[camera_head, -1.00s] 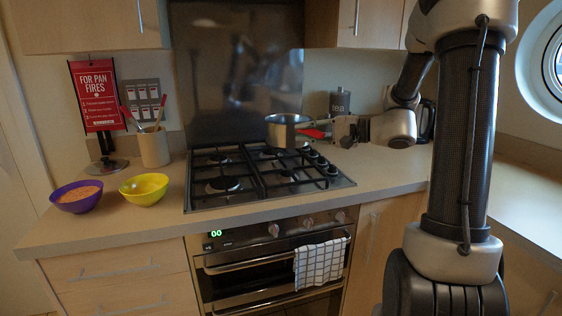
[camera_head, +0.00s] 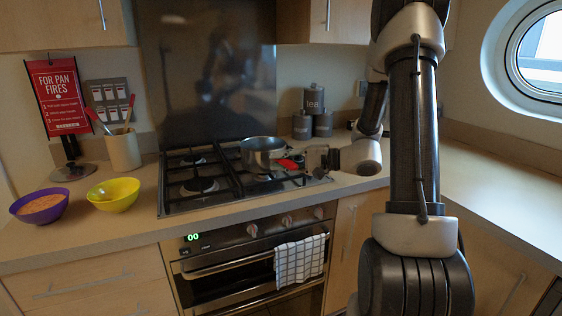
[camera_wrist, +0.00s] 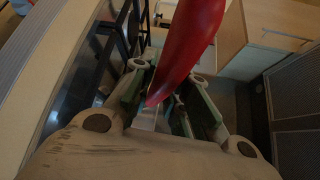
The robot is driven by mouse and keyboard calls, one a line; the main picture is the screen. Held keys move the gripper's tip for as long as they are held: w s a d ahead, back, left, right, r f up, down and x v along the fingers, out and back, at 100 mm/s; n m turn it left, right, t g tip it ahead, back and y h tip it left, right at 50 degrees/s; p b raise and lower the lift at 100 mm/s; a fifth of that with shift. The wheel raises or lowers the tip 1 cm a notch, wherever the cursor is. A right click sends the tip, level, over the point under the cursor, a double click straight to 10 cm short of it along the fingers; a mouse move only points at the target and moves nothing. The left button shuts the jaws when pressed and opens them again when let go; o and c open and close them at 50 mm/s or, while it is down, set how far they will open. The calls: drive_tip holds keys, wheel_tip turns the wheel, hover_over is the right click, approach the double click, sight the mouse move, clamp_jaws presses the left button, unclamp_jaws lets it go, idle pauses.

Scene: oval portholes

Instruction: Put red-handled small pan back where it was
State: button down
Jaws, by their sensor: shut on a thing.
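The small pan (camera_head: 263,155) is a steel saucepan with a red handle (camera_head: 288,164). It is upright over the back right part of the black gas hob (camera_head: 180,207). I cannot tell whether its base touches the grate. My gripper (camera_head: 308,161) is to the right of the pan and shut on the handle. In the wrist view, the red handle (camera_wrist: 190,45) runs between the fingers of my gripper (camera_wrist: 158,98). The pan's bowl is out of the wrist view.
Grey canisters (camera_head: 313,112) stand behind my gripper at the back. A yellow bowl (camera_head: 113,196), a purple bowl (camera_head: 40,206) and a utensil pot (camera_head: 123,150) stand left of the hob. The right-hand counter (camera_head: 480,190) is clear.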

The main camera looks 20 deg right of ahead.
drive_tip(key=shift+f, duration=0.35)
drive_tip(key=c, duration=1.4)
unclamp_jaws()
